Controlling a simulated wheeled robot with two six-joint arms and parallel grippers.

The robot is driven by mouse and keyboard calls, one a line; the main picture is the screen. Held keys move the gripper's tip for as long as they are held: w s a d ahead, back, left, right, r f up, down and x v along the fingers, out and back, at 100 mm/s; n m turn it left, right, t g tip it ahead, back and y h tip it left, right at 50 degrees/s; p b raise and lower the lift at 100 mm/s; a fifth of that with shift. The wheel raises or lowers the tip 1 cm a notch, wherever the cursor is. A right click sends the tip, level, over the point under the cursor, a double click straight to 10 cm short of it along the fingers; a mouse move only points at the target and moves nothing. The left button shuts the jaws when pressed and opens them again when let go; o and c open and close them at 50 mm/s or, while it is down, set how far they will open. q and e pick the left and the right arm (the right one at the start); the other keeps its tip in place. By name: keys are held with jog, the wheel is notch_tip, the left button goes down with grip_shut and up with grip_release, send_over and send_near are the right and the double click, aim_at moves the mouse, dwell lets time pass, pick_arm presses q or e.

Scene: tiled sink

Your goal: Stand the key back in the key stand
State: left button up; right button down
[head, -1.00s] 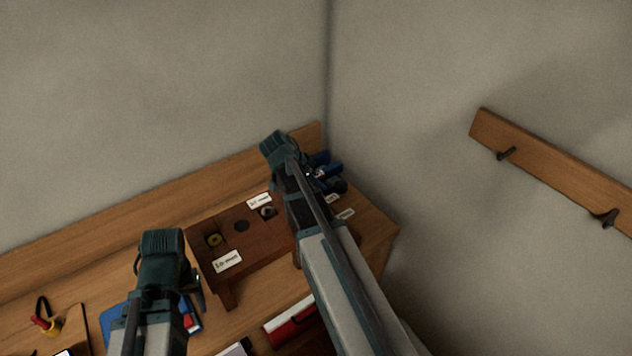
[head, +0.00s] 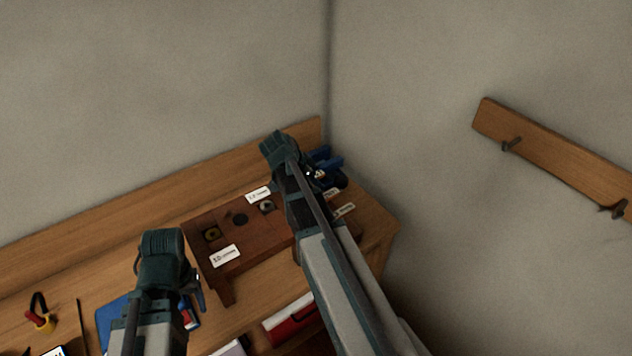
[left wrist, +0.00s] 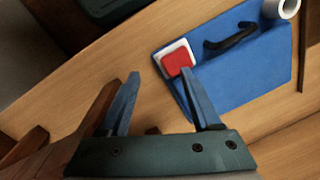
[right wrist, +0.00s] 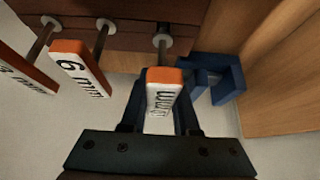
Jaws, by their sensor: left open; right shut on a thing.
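The key stand (head: 215,262) is a dark wooden block with round holes and white labels on a wooden bench in the head view. In the right wrist view its dark wood (right wrist: 110,30) runs along the top. My right gripper (right wrist: 160,115) is shut on a key (right wrist: 163,93) with an orange and white tag; its shaft reaches a pale collar by the wood. I cannot tell whether it is seated. Another key (right wrist: 82,70), marked 6 mm, is beside it. My left gripper (left wrist: 165,85) is open and empty, left of the stand in the head view.
A blue bracket-like thing (right wrist: 225,85) stands close right of the held key. A back board and wall bound the bench; a hook rail (head: 550,150) hangs on the right wall.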

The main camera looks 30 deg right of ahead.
pick_arm(q)
jog(key=shift+f+b, duration=0.3)
jog(key=shift+f, duration=0.1)
pick_arm(e)
jog(key=shift+f, duration=0.4)
jog(key=c, duration=0.6)
grip_release()
pick_arm(q)
notch_tip(320, 180, up, 12)
jog(key=p, duration=1.1)
jog(key=shift+f+p, duration=0.15)
jog(key=shift+p, duration=0.2)
pick_arm(e)
jog(key=v, duration=1.4)
jog(key=shift+d, duration=0.1)
